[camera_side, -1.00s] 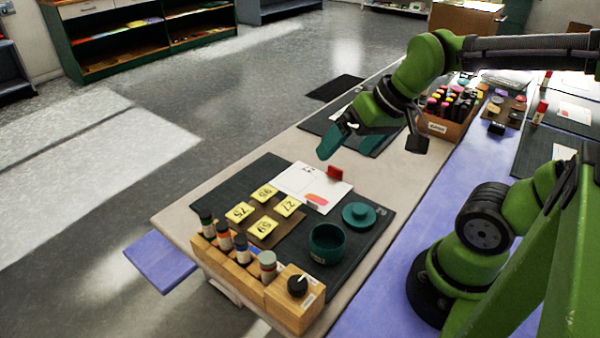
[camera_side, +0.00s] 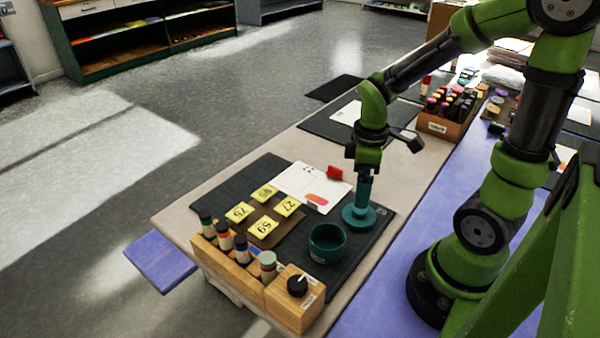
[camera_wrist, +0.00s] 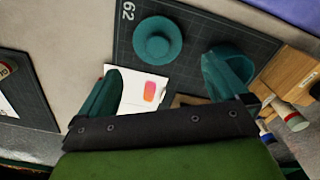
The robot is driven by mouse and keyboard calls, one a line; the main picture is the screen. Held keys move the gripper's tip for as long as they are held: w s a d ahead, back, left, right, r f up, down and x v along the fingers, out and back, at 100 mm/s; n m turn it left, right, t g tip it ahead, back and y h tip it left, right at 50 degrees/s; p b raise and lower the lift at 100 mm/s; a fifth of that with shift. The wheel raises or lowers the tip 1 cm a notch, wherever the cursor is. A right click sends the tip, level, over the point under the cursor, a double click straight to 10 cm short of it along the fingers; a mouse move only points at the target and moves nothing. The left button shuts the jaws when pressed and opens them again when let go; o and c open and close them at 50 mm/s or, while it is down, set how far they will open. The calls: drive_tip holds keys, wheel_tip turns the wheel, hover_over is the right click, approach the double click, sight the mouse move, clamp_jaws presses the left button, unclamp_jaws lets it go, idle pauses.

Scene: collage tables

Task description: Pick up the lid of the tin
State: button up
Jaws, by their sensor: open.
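The teal round lid (camera_side: 350,217) lies flat on the dark mat, with its knob partly hidden by my gripper in the side view. In the wrist view the whole lid (camera_wrist: 157,40) shows with its raised centre knob, ahead of the fingertips. The open teal tin (camera_side: 328,258) stands upright beside it, nearer the camera. My gripper (camera_side: 364,198) points down just over the lid; its fingers overlap in the side view, so contact is unclear. The wrist view shows my gripper (camera_wrist: 162,65) with its fingers spread and nothing between them.
A wooden rack (camera_side: 250,275) with paint bottles and a black knob edges the mat's near side. Yellow number cards (camera_side: 263,226), a white sheet (camera_side: 300,182) and a red object (camera_side: 335,173) lie left of and behind the lid.

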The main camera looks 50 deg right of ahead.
wheel_tip(320, 180, down, 9)
drive_tip(key=shift+d+r, duration=0.1)
drive_tip(key=shift+d, duration=0.05)
idle(0.4)
drive_tip(key=c, duration=0.8)
wheel_tip(320, 180, up, 10)
drive_tip(key=shift+w+f, duration=0.1)
drive_tip(key=shift+f, duration=0.15)
drive_tip(key=shift+c, duration=0.2)
drive_tip(key=a+r+n, duration=0.2)
drive_tip(key=a+n, duration=0.4)
drive_tip(key=a, duration=0.7)
drive_tip(key=shift+w+d+f, duration=0.1)
drive_tip(key=shift+f, duration=1.35)
drive_tip(key=shift+w+d+f, duration=0.1)
drive_tip(key=shift+f, duration=1.35)
